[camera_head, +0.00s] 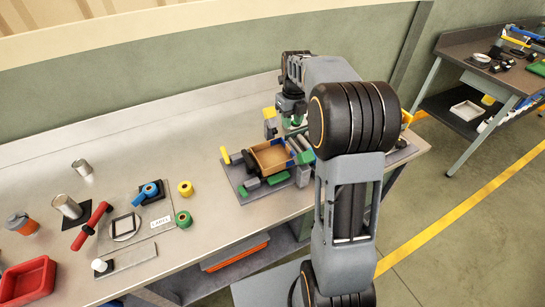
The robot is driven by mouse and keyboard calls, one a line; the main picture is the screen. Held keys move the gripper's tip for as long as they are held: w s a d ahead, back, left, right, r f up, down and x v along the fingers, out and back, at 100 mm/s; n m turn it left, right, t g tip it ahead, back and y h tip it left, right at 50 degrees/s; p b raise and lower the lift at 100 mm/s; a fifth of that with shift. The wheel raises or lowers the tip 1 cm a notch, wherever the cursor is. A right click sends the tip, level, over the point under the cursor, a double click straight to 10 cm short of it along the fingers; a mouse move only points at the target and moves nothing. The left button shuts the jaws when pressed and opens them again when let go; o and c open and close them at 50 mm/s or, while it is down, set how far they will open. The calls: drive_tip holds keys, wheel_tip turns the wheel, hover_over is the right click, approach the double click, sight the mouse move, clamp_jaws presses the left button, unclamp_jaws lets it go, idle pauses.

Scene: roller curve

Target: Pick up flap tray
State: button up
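A brown open tray (272,158), which appears to be the flap tray, sits tilted among coloured blocks on a grey base plate (232,178) on the workbench. Green, grey and blue parts stand around it. My gripper (292,118) points down behind and to the right of the tray, near the back of the fixture. My own arm hides much of that area. The fingers are small and partly covered, so I cannot tell whether they are open or hold anything. A gap seems to show between the gripper and the tray.
On the bench's left are metal cylinders (67,206), a red-handled tool (92,224), tape rolls (184,219) and a red bin (28,283). The bench (215,225) is clear between these and the fixture. A wall rises behind; another table (465,75) stands at right.

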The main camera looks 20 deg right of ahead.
hover_over(290, 150)
drive_tip(key=shift+m, duration=0.3)
drive_tip(key=f, duration=0.8)
drive_tip(key=shift+w+d+f+p, duration=0.1)
drive_tip(key=shift+w+d+p, duration=0.1)
drive_tip(key=shift+w+p, duration=0.2)
drive_tip(key=shift+s+a+f+p, duration=0.1)
drive_tip(key=shift+f+p, duration=0.35)
drive_tip(key=shift+f, duration=0.95)
drive_tip(key=shift+s+f+p, duration=0.1)
drive_tip(key=shift+f+p, duration=0.35)
drive_tip(key=shift+f, duration=0.9)
clamp_jaws()
